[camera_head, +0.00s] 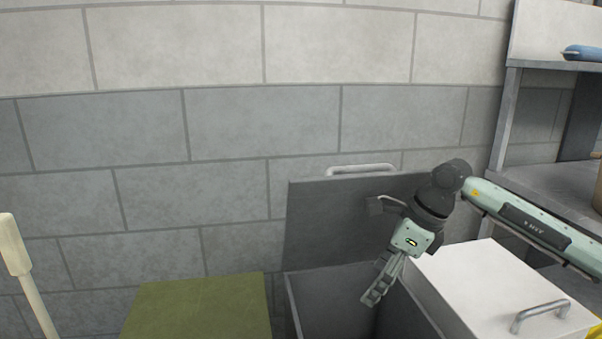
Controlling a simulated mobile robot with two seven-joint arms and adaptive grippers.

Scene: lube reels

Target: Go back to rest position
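My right arm comes in from the right, and its gripper (374,295) points down over an open grey bin (292,305). The fingers show nearly edge-on and look close together, so I cannot tell whether they are open or shut. I see nothing held between them. The bin's dark lid (325,225) stands raised against the wall, with a light handle (360,169) at its top edge. My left gripper is not in view.
A white lid with a metal handle (541,315) is right of the open bin, below my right arm. An olive-green surface (200,308) lies to the left. Metal shelving (505,115) stands at right, with a blue object (582,53) on it. A pale handle-like object (14,245) rises at far left.

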